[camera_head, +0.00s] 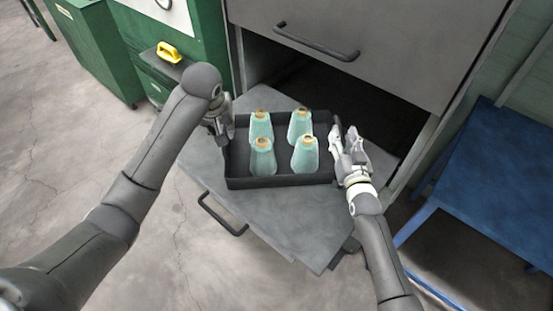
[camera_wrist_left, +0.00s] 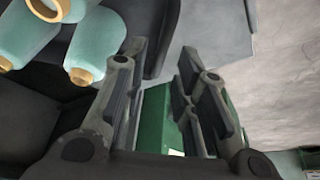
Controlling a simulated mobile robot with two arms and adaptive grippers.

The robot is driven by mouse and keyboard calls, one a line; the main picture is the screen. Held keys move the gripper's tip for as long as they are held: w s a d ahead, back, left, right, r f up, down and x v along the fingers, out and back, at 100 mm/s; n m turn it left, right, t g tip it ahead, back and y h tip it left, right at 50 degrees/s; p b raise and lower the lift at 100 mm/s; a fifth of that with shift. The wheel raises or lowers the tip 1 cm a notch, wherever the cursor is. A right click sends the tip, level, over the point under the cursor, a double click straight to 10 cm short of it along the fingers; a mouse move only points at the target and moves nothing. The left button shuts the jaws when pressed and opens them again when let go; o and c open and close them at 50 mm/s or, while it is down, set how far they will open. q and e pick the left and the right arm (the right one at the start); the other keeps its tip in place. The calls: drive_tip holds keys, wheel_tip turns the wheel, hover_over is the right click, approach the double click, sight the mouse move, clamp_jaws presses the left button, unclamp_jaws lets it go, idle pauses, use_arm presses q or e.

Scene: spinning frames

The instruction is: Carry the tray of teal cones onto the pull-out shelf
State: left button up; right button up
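A black rectangular tray (camera_head: 283,181) holds several teal cones with orange-brown tops, all upright; one teal cone (camera_head: 305,156) is at its front right. The tray appears to rest on the grey pull-out shelf (camera_head: 296,224), which extends from a grey cabinet. My left gripper (camera_head: 220,121) is at the tray's left end, partly covered by its own wrist. In the left wrist view its fingers (camera_wrist_left: 167,85) are spread, with the tray and cones beside them on the left and nothing visible between them. My right gripper (camera_head: 348,143) is beside the tray's right wall, fingers apart; contact is unclear.
The shelf has a dark handle (camera_head: 222,214) at its front. Above is a grey drawer front with a handle (camera_head: 316,43). A green cabinet with a yellow object (camera_head: 168,52) stands left, a blue table (camera_head: 500,170) right. Open floor lies front left.

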use_arm(q)
drive_tip(key=shift+s+r, duration=0.15)
drive_tip(key=shift+r, duration=0.25)
use_arm(e)
drive_tip(key=shift+s, duration=0.15)
drive_tip(key=s+d, duration=0.2)
drive_tip(key=s, duration=0.9)
drive_tip(key=shift+s, duration=0.3)
use_arm(q)
drive_tip(key=shift+s+f, duration=0.1)
use_arm(e)
drive_tip(key=shift+s+f, duration=0.1)
